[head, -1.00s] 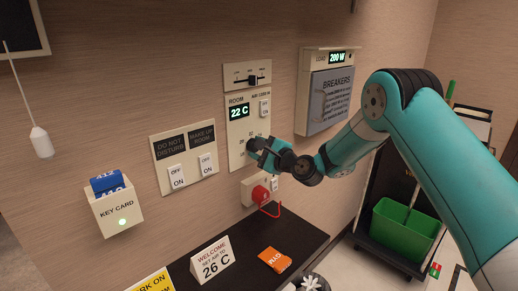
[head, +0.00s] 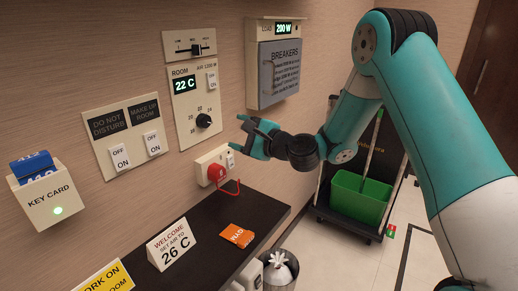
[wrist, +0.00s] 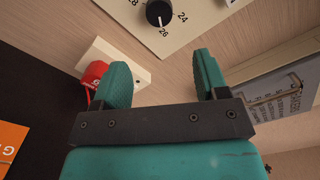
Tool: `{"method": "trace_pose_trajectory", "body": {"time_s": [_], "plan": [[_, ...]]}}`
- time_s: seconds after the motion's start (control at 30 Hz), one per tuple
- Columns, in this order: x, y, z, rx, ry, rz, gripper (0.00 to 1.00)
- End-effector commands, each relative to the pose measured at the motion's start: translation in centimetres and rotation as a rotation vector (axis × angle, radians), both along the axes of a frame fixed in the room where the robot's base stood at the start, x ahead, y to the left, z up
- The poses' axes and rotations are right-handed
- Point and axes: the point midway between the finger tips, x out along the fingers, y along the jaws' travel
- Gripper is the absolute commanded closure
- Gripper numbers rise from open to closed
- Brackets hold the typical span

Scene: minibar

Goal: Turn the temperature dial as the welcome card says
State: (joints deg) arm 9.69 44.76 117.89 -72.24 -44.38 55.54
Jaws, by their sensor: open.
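The black temperature dial (head: 203,121) sits on the room panel (head: 186,137), below a display (head: 184,84) reading 22 C. The dial also shows at the top of the wrist view (wrist: 159,12), partly cut off, with a pale mark on its side towards 26. The welcome card (head: 172,243) stands on the dark counter and reads "set air to 26 C". My gripper (head: 250,136) is open and empty, apart from the wall, to the right of and slightly below the dial. Its teal fingers (wrist: 160,68) are spread below the dial in the wrist view.
A socket with a red plug (head: 216,172) and cord is just below the panel. An orange packet (head: 237,235) lies on the counter (head: 205,215).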

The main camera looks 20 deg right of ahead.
Motion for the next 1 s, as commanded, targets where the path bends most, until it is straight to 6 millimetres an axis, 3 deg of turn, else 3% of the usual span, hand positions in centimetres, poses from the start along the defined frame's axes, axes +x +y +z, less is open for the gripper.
{"method": "trace_pose_trajectory", "body": {"time_s": [0.2,0.4,0.87,1.0], "plan": [[-3.6,-2.5,-0.3,0.000,0.002,-0.004,0.33],[-5.0,-3.3,-0.1,0.000,-0.001,-0.001,0.33],[-5.1,-3.3,0.1,-0.001,-0.001,0.001,0.33],[-6.0,-1.4,0.7,-0.074,-0.026,0.070,0.33]]}}
